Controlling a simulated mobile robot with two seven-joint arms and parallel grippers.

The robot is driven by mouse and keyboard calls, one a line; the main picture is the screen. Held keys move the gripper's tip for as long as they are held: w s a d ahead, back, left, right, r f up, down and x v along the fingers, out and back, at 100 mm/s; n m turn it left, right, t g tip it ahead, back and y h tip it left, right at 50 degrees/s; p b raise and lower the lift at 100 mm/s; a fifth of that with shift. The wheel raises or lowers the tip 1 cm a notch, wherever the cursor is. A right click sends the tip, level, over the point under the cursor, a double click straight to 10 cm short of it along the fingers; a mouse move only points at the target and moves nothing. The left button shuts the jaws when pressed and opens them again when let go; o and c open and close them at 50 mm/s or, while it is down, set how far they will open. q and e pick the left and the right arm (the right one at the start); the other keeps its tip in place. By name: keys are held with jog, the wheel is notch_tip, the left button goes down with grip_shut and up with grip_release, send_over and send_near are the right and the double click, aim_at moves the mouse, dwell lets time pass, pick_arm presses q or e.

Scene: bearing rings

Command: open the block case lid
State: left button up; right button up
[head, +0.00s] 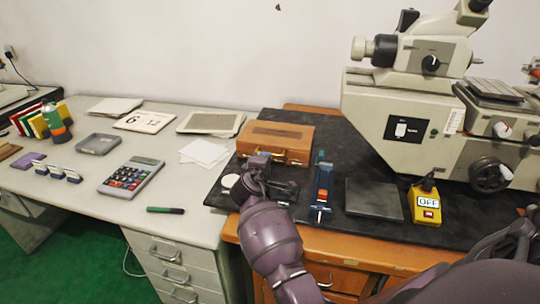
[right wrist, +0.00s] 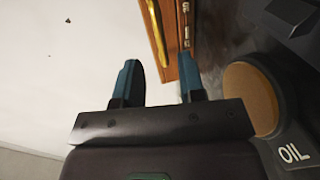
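The block case (head: 275,142) is a brown wooden box with its lid down, lying on the black mat at the back. In the right wrist view, a strip of its wood (right wrist: 173,50) with a brass-coloured bar and small metal fittings shows at the top. My right gripper (right wrist: 158,82) is open, with blue-green fingertips apart. Its right fingertip overlaps the wood in that view; I cannot tell whether they touch. My left gripper is not in view.
An orange-brown round dish marked OIL (right wrist: 252,98) lies close right of my right gripper. A blue tool stand (head: 322,187), a dark plate (head: 374,198) and a yellow OFF box (head: 425,204) stand right of it. A microscope (head: 415,110) fills the back right.

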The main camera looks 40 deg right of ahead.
aim_at(276, 141)
jog(key=b+x, duration=0.1)
jog(key=x, duration=0.6)
jog(key=shift+a, duration=0.1)
grip_shut()
